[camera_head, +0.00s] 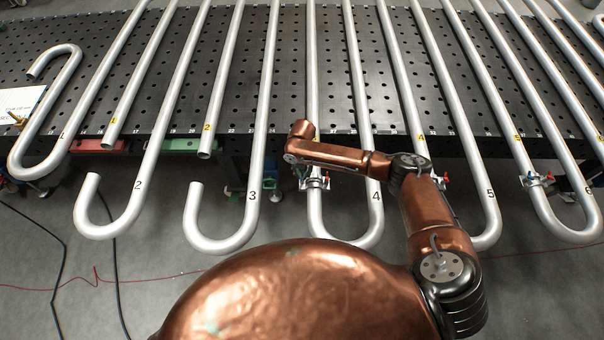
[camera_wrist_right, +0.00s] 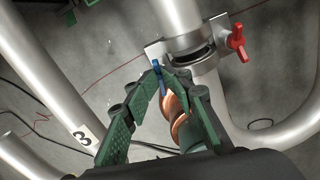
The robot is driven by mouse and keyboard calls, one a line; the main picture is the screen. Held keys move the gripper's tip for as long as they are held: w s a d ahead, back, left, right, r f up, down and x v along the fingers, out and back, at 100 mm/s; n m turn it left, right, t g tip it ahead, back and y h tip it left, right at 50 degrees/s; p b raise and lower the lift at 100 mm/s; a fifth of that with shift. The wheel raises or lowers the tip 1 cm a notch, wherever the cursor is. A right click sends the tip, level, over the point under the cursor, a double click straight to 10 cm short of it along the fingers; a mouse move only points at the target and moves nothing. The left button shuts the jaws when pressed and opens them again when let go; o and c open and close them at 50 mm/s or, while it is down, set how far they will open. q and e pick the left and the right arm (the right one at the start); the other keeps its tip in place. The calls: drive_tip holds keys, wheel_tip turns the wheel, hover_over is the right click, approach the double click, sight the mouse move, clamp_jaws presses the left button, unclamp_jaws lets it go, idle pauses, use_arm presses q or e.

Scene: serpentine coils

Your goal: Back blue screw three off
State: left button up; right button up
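A metal clamp (camera_head: 314,184) sits around the left leg of the steel coil marked 4 (camera_head: 372,222), near its lower bend. In the right wrist view the clamp (camera_wrist_right: 205,62) has a blue screw handle (camera_wrist_right: 159,80) on its left and a red handle (camera_wrist_right: 237,42) on its right. My right gripper (camera_wrist_right: 157,77) has its green fingertips drawn together on the blue screw, one tip on each side. In the head view my copper forearm hides most of this gripper (camera_head: 300,172) and the blue screw. My left gripper is not in view.
The coil marked 3 (camera_head: 243,235) hangs close to the left of the clamp. More clamps sit on coil legs at the right, one (camera_head: 537,181) near the coil marked 6. A perforated dark table (camera_head: 285,85) lies behind. Cables run over the grey floor.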

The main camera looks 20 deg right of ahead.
drive_tip(key=shift+s+f, duration=0.15)
drive_tip(key=shift+s, duration=0.05)
drive_tip(key=shift+r, duration=0.2)
wheel_tip(320, 180, up, 12)
drive_tip(key=shift+w, duration=0.2)
drive_tip(key=shift+f, duration=0.1)
idle(0.5)
